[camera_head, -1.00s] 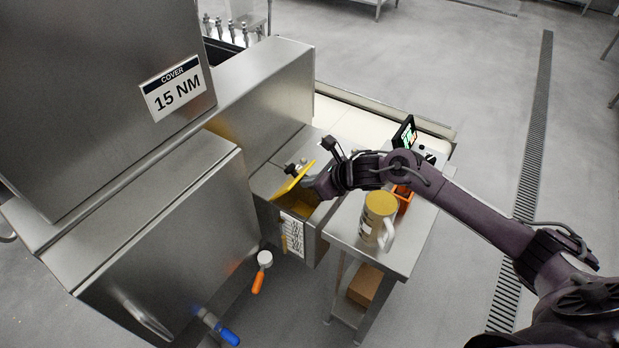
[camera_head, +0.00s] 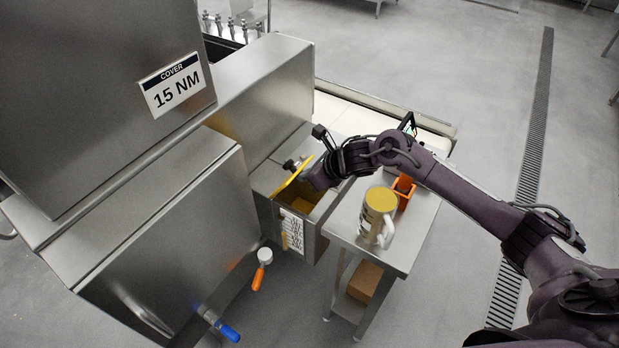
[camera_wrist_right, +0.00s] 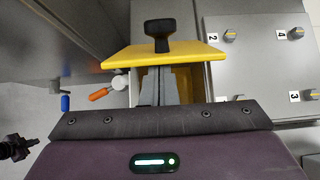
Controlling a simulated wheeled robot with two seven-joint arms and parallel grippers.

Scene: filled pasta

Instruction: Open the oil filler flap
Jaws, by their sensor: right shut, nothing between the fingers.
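The yellow oil filler flap (camera_head: 291,177) stands tilted up over an opening in the steel box at the machine's side, seen nearly edge-on in the head view. In the right wrist view the flap (camera_wrist_right: 190,53) lies across the fingertips, with a black knob (camera_wrist_right: 159,29) beyond it. My right gripper (camera_head: 312,181) is at the flap's right side, over the opening. Its fingers (camera_wrist_right: 160,86) are shut with nothing between them and reach up to the flap's near side; exact contact is hard to tell. My left gripper is out of view.
A steel side table (camera_head: 405,258) holds a mug-like jug (camera_head: 377,217) and an orange holder (camera_head: 404,192), close under my right forearm. An orange-handled valve (camera_head: 259,277) and a blue-handled valve (camera_head: 229,333) stick out of the machine front. The large cover (camera_head: 90,120) stands left.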

